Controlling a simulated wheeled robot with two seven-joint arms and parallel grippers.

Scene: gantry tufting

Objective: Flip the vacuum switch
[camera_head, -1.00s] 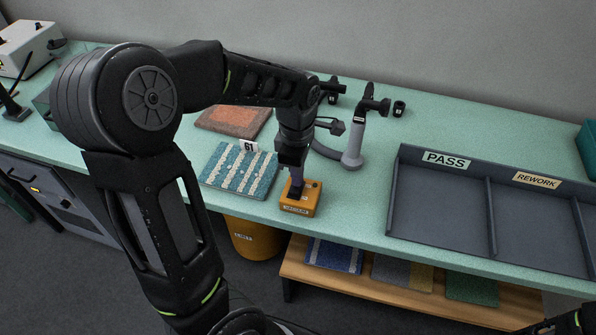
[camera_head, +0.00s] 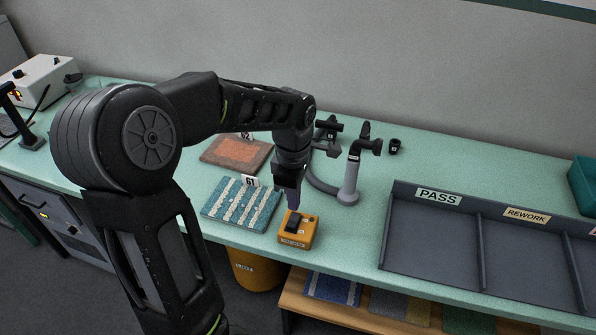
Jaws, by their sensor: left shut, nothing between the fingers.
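The vacuum switch is a small orange box (camera_head: 297,230) with a black rocker (camera_head: 293,221) on top, near the front edge of the green bench. It carries a label on its front face. My left gripper (camera_head: 292,205) is shut and empty, pointing down just above and behind the rocker. Whether its fingertips touch the switch I cannot tell. The grey vacuum nozzle (camera_head: 349,182) with its hose stands upright behind and to the right of the box. My right gripper is not in view.
A blue striped tuft sample (camera_head: 241,204) with tag 61 lies left of the box. An orange sample (camera_head: 236,153) lies behind it. A dark PASS and REWORK tray (camera_head: 427,243) stands to the right. An orange bin (camera_head: 254,268) and a wooden shelf (camera_head: 340,309) are below the bench.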

